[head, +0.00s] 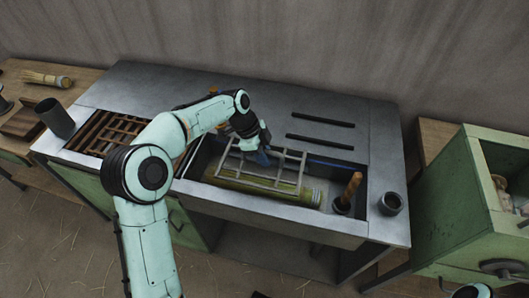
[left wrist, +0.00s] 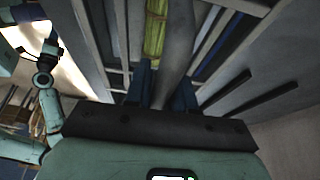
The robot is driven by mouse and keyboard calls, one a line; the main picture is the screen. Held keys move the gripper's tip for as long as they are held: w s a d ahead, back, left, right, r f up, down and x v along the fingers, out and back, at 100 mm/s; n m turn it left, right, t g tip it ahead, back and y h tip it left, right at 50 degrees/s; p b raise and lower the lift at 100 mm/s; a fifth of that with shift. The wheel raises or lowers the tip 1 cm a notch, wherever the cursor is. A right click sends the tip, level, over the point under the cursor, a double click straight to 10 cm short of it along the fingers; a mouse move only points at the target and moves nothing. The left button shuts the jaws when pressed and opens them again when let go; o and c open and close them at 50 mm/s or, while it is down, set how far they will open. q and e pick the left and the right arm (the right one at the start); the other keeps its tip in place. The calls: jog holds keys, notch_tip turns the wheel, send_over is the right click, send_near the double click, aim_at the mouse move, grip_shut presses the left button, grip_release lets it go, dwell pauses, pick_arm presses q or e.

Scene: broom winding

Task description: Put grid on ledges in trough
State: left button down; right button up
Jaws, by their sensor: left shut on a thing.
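The grid (head: 286,168), a pale grey frame with crossing bars, is over the open trough (head: 361,184) in the grey bench. My left gripper (head: 262,157) is shut on one of the grid's bars at its far side. In the left wrist view, the gripper's blue fingers (left wrist: 161,92) close around a grey grid bar (left wrist: 177,45). A green bundle (head: 250,189) lies lengthwise in the trough beneath the grid. It also shows in the left wrist view (left wrist: 155,35). I cannot tell whether the grid touches the ledges, which are largely hidden. My right gripper is not in view.
A wooden-handled tool (head: 349,188) stands at the trough's right end, beside a dark cup (head: 391,203). A slatted wooden rack (head: 108,132) and a grey cylinder (head: 55,118) are at the left. Two slots (head: 320,119) mark the clear back bench top. A green cabinet (head: 455,195) stands right.

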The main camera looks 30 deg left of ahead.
pick_arm(q)
jog(key=shift+f+b, duration=1.35)
jog(key=shift+f, duration=0.65)
jog(key=shift+f+b, duration=1.35)
jog(key=shift+f, duration=0.85)
jog(key=c, duration=0.9)
grip_release()
jog(key=shift+f, duration=0.1)
